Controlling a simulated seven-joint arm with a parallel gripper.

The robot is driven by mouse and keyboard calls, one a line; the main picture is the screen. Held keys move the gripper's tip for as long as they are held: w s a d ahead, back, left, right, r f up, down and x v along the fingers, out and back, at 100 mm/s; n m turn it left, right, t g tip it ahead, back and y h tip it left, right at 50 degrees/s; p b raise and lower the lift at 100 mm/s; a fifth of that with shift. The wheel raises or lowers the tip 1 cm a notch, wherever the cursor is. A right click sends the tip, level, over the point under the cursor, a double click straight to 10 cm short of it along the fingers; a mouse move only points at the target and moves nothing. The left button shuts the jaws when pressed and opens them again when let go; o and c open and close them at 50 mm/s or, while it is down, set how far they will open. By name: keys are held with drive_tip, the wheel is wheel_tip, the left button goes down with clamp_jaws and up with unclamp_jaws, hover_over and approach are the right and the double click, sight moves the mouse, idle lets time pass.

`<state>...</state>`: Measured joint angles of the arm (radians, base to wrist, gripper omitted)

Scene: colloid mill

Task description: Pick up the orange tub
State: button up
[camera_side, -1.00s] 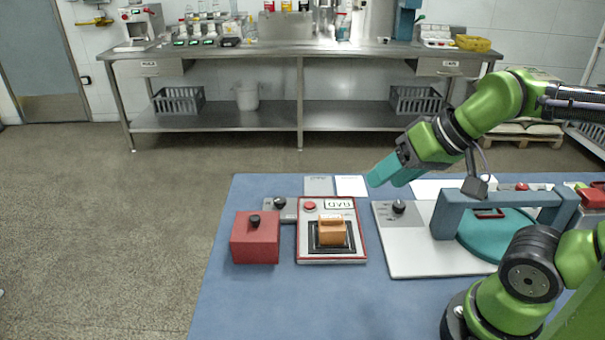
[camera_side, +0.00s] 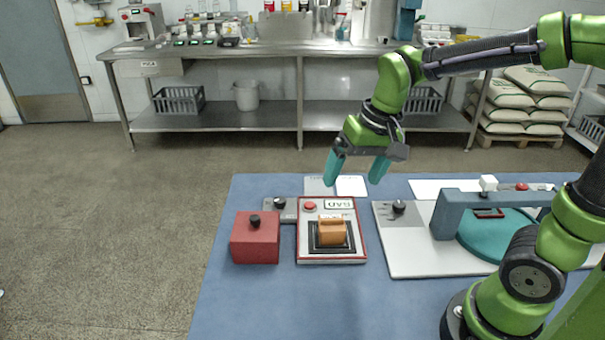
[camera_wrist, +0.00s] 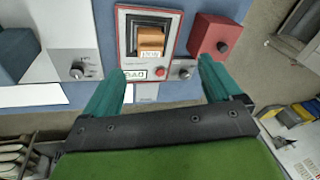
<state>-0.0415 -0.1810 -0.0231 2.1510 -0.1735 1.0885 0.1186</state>
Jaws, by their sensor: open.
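The orange tub (camera_side: 332,233) sits on a dark square plate in the middle of a white panel with a red border (camera_side: 345,258). It also shows in the wrist view (camera_wrist: 150,40), near the top centre. My gripper (camera_side: 356,184) has two teal fingers, spread apart with nothing between them. It hangs above and behind the tub, pointing down. In the wrist view my gripper (camera_wrist: 160,75) shows its fingers on both sides, with the tub ahead of them and clear of both.
A red box with a black knob (camera_side: 255,240) stands left of the panel. A white board (camera_side: 410,260) with a grey arch (camera_side: 447,215) over a teal disc (camera_side: 485,240) stands to the right. The blue table (camera_side: 270,305) is clear in front.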

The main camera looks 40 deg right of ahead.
sight(332, 218)
drive_tip(key=w+d+f+m+g+h, duration=0.1)
drive_tip(key=w+d+f+m+g, duration=0.15)
drive_tip(key=w, duration=0.35)
drive_tip(key=shift+m, duration=0.45)
drive_tip(key=f, duration=1)
drive_tip(key=shift+s+a+f, duration=0.15)
drive_tip(key=shift+s+a, duration=0.15)
drive_tip(key=shift+a, duration=0.1)
drive_tip(key=shift+w+f, duration=0.15)
drive_tip(key=shift+f, duration=1.2)
drive_tip(key=shift+w+f, duration=0.1)
drive_tip(key=shift+f, duration=1.25)
drive_tip(key=c, duration=1.1)
drive_tip(key=shift+o, duration=0.2)
drive_tip(key=shift+r, duration=0.15)
